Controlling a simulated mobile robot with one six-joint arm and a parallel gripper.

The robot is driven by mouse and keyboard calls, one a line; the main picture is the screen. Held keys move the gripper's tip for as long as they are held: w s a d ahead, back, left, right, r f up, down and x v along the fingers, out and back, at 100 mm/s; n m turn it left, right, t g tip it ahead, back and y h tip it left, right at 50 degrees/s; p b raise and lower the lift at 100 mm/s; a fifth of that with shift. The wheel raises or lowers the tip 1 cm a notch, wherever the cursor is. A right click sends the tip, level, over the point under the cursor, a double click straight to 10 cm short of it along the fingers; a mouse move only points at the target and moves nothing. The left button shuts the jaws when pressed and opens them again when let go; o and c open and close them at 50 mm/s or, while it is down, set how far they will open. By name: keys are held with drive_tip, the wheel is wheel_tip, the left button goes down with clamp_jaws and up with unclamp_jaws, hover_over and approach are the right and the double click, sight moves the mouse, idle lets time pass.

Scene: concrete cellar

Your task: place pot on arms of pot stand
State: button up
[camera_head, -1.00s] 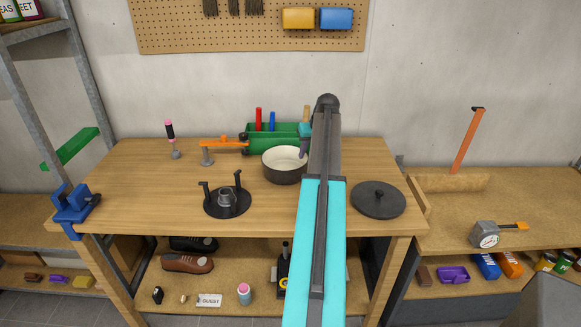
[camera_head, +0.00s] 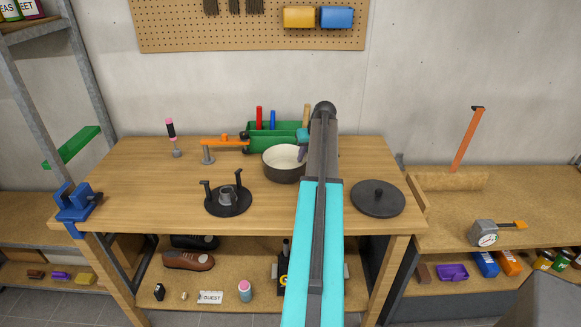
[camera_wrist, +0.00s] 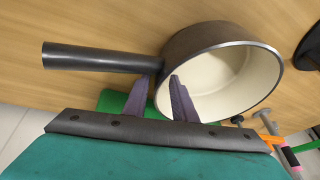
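The pot (camera_head: 283,176), dark brown outside and cream inside, stands upright on the wooden workbench. In the wrist view the pot (camera_wrist: 200,38) shows its dark handle (camera_wrist: 95,57) pointing left. The pot stand (camera_head: 240,207) is left and in front of the pot, a black round base with upright arms and a grey piece in its middle. My gripper (camera_wrist: 160,88) is open. One finger overlaps the pot's inside and the other is outside, near the handle's root; contact cannot be told. In the head view my arm hides the handle, and the gripper is mostly hidden.
A black lid (camera_head: 378,200) lies right of my arm. A green tool bin (camera_head: 262,144) stands close behind the pot. A blue vise (camera_head: 76,204) sits at the left edge.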

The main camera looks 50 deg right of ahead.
clamp_jaws()
idle(1.1)
drive_tip(key=shift+w+r, duration=0.1)
drive_tip(key=shift+w, duration=0.05)
